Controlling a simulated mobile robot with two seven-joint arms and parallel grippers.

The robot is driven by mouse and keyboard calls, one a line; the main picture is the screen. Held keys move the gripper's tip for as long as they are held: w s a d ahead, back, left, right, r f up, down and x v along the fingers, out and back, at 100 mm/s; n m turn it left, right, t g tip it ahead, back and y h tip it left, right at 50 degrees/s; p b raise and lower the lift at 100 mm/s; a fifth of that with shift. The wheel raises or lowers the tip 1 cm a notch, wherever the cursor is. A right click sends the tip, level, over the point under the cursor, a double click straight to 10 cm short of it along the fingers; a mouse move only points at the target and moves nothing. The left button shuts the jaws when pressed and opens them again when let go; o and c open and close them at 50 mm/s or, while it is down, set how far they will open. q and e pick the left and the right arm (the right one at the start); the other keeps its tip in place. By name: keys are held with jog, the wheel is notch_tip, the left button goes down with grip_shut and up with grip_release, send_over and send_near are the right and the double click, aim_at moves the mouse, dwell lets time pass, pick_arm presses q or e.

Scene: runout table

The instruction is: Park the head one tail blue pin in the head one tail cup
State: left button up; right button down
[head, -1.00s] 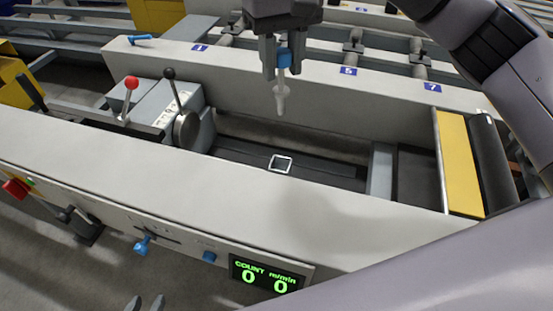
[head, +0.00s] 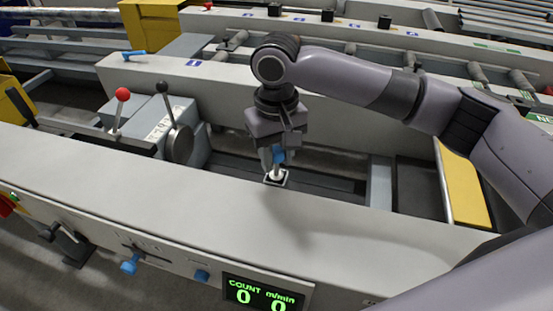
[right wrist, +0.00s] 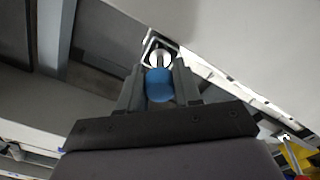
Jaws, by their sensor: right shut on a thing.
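My right gripper (head: 272,156) is shut on the blue pin (head: 279,156), holding it by its blue head with the pale shaft pointing down. The small square cup with a white rim (head: 284,181) is on the dark bed between the rails. The shaft's lower end meets the cup opening in the head view; how deep it reaches is hidden. In the right wrist view the blue head (right wrist: 159,86) sits between the fingers, and the shaft lines up with the cup rim (right wrist: 146,46). My left gripper is not in view.
A near pale rail (head: 180,185) and a far rail flank the cup. Left of it stand a red-knobbed lever (head: 122,95) and a black-knobbed lever (head: 162,88). A blue handle (head: 134,53) lies on the far rail. A yellow plate (head: 462,187) is at the right.

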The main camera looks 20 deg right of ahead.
jog(key=shift+f, duration=0.55)
jog(key=c, duration=0.8)
grip_release()
jog(key=shift+f, duration=0.1)
